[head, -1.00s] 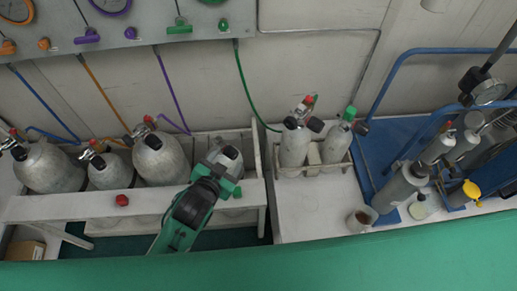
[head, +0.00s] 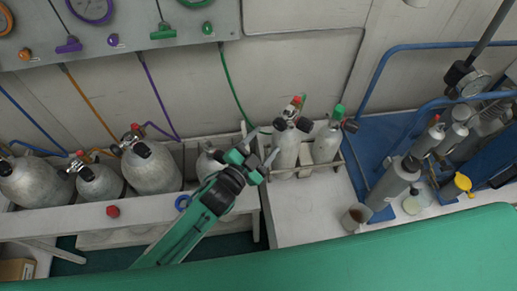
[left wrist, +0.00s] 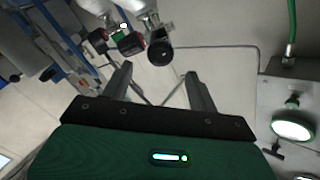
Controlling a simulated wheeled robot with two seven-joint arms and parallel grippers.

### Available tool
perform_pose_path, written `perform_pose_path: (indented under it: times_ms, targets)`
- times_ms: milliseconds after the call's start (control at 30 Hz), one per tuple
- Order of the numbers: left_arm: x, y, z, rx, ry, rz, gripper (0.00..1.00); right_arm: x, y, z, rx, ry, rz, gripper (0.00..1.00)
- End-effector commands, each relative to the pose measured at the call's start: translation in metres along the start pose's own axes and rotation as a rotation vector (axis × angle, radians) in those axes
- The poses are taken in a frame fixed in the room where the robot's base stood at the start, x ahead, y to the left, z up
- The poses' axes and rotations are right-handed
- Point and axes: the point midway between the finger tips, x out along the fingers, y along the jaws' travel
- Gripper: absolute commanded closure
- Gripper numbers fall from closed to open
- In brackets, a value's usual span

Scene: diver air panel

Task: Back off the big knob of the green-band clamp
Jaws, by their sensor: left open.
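Two small grey cylinders stand in a wooden rack. The left cylinder (head: 286,152) has a red-topped valve, black knobs and a bit of green at its head, where the green-hose clamp (head: 294,107) appears to sit. A round black knob (head: 280,124) is on its left side. In the left wrist view a large round black knob (left wrist: 160,52) shows just past the fingertips, with a green part beside it. My left gripper (head: 264,144) is open and empty, left of the left cylinder, apart from the knob. My right gripper is out of view.
The right cylinder (head: 327,146) has a green cap. Larger cylinders (head: 151,167) stand at left behind a white bench front. A red knob (head: 113,211) and blue ring (head: 183,202) are near its edge. A cup (head: 354,217) and blue-framed equipment are at right.

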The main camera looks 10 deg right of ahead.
Motion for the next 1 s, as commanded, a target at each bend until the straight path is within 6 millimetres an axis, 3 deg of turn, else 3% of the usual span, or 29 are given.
perform_pose_path:
  times_ms: [500, 1000]
  targets:
    - [0.042, 0.0, 0.0, 0.0, 0.0, -0.001, 0.4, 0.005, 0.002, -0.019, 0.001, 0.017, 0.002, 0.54]
    - [0.077, 0.0, 0.0, 0.0, -0.001, -0.001, 0.4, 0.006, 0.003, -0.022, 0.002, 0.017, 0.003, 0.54]
